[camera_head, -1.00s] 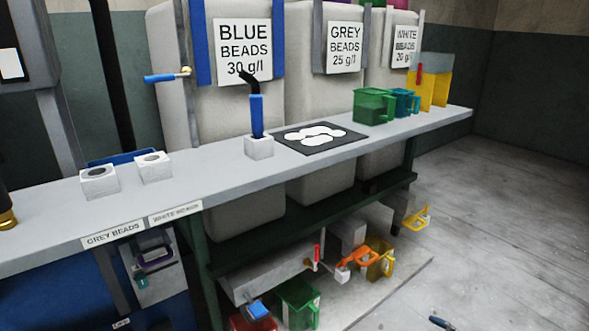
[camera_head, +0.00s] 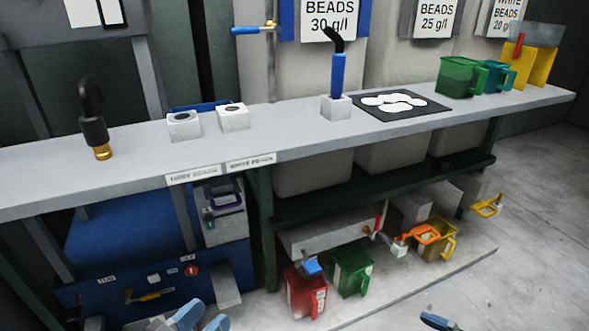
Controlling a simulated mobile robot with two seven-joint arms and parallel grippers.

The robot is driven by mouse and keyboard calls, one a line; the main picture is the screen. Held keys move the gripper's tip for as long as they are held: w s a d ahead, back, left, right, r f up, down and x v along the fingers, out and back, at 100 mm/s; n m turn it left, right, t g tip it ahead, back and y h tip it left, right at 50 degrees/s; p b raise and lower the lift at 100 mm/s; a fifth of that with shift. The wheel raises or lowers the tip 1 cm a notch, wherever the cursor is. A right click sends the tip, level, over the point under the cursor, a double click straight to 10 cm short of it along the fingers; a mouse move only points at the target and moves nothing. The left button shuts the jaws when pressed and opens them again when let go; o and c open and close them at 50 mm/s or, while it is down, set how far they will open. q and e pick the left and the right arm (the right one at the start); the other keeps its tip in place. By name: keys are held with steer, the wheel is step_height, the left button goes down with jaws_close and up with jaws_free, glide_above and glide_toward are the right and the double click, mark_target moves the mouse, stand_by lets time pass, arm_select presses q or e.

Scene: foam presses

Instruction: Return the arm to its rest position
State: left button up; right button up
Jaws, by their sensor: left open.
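My left gripper (camera_head: 202,317) shows at the bottom edge of the head view, left of the middle. Its two light blue fingertips are apart with nothing seen between them. It is in front of the blue machine under the bench, and most of its arm is out of view. A small dark and blue tip at the bottom right (camera_head: 440,321) appears to be part of my right gripper; too little shows to tell its state.
A long grey bench (camera_head: 290,139) crosses the view, bearing white blocks, a blue-handled tool (camera_head: 338,76), a black mat (camera_head: 432,108) and green jugs (camera_head: 460,76). Below are a blue machine (camera_head: 120,285), a red jug (camera_head: 305,290) and a green jug (camera_head: 351,268).

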steer(key=w+a+r+m+t+y, duration=0.1)
steer(key=w+a+r+m+t, duration=0.25)
steer(key=a+r+m, duration=0.45)
arm_select(q)
step_height(320, 180, up, 11)
steer(key=s+n+t+p, duration=0.1)
steer(key=n+t+p, duration=0.1)
steer(key=p, duration=1)
arm_select(e)
step_height(320, 180, up, 10)
steer(key=s+a+m+t, duration=0.1)
steer(key=s+t, duration=0.1)
steer(key=t, duration=0.1)
arm_select(q)
steer(key=s+a+r+g+y+p, duration=0.4)
steer(key=a+g+y+p, duration=0.2)
steer(key=p, duration=2.8)
steer(key=shift+s+a+n, duration=0.25)
steer(key=shift+a+n, duration=0.05)
steer(key=shift+a, duration=0.6)
arm_select(e)
steer(key=s+d+r+g+h, duration=0.4)
steer(key=d+g+h, duration=0.2)
steer(key=d, duration=0.1)
steer(key=shift+s+d+r+m, duration=0.15)
steer(key=shift+d+m, duration=0.15)
